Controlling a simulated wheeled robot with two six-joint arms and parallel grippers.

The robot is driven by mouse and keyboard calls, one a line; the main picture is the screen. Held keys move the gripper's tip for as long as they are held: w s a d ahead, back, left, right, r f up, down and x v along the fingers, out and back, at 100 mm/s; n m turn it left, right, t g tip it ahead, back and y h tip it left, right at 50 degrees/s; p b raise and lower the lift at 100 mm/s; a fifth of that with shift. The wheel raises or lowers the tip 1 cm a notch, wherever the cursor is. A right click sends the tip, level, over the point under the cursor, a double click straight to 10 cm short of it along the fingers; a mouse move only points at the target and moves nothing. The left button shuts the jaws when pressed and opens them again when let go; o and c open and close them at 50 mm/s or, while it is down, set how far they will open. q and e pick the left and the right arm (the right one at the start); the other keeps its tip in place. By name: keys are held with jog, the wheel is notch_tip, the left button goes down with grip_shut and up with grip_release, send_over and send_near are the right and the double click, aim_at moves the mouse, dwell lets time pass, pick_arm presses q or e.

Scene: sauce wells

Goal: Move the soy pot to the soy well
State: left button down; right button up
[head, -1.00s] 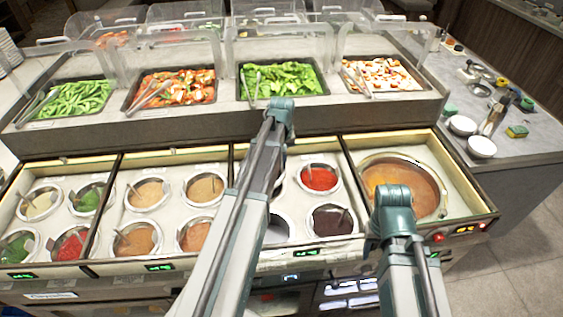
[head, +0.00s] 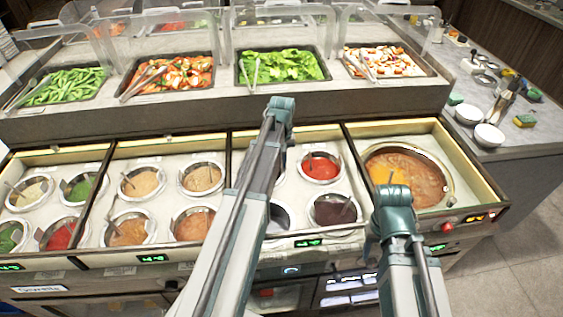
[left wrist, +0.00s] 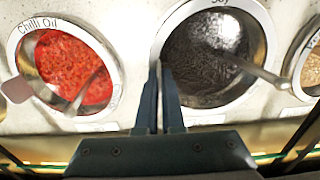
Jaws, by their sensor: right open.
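In the left wrist view a round metal pot of dark sauce labelled "Soy" (left wrist: 205,50) sits in the counter with a ladle handle across it. My left gripper (left wrist: 159,75) is at its left rim, its two fingers nearly together with the rim between them. In the head view my left arm hides this gripper and what it holds. A dark-sauce pot (head: 335,209) shows to the right of that arm. A pale grey round opening (head: 279,217) is partly hidden beside the arm; I cannot tell whether it is the soy well. My right gripper is hidden behind its arm.
A chilli oil pot (left wrist: 68,70) is left of the soy pot; a red pot (head: 320,167) shows in the head view. Several sauce pots fill the left sections. A large soup pot (head: 452,185) is at the right. Salad trays and clear guards stand behind.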

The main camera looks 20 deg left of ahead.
pick_arm(q)
jog(key=shift+f+b, duration=0.3)
dwell(0.5)
dwell(0.3)
jog(key=shift+c, duration=1.6)
grip_release()
jog(key=shift+r, duration=0.15)
notch_tip(320, 180, up, 11)
jog(key=p, duration=1.1)
